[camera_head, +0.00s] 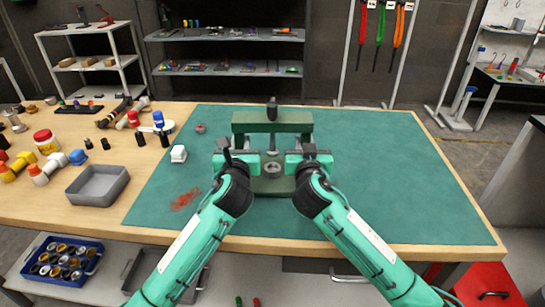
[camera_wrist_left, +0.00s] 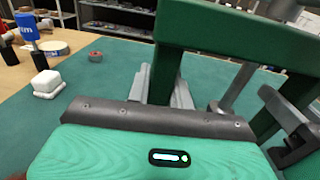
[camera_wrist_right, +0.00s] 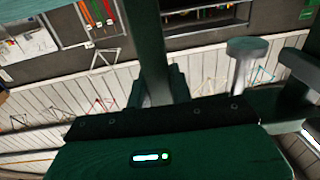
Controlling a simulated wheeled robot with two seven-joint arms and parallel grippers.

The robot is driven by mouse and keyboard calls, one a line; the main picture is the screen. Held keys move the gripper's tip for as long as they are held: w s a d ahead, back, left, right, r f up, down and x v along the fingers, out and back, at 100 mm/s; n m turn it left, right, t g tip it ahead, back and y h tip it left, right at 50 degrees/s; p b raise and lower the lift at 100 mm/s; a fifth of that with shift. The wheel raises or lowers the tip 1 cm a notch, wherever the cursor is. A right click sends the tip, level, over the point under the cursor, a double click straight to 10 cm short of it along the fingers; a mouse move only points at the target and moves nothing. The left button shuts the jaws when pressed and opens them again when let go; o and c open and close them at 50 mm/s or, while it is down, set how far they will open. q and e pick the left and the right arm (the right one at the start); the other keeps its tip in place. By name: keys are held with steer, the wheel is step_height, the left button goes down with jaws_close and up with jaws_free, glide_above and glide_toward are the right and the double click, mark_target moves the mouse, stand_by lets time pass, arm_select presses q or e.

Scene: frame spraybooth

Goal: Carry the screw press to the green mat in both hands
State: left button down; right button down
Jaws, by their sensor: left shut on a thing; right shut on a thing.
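The screw press (camera_head: 272,122) is a dark green frame with a black-topped screw and a grey round part low in its middle. It looks upright, over the green mat (camera_head: 390,170). My left gripper (camera_head: 238,160) is shut on its left side and my right gripper (camera_head: 302,161) on its right side. In the left wrist view the green frame (camera_wrist_left: 215,28) rises beyond the gripper. In the right wrist view a dark green post (camera_wrist_right: 146,50) rises beyond the gripper. I cannot tell whether the press's base touches the mat; my grippers hide part of it.
A white block (camera_head: 178,154), a small reddish round part (camera_head: 200,128) and a red stain (camera_head: 186,199) are at the mat's left. A grey tray (camera_head: 97,185) and many fittings crowd the wooden table further left. The mat's right side is clear.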

stand_by(0.4)
arm_select(q)
steer(key=shift+r, duration=0.35)
arm_select(e)
steer(key=shift+r, duration=0.4)
arm_select(q)
steer(key=shift+w, duration=0.1)
arm_select(e)
steer(key=shift+w, duration=0.15)
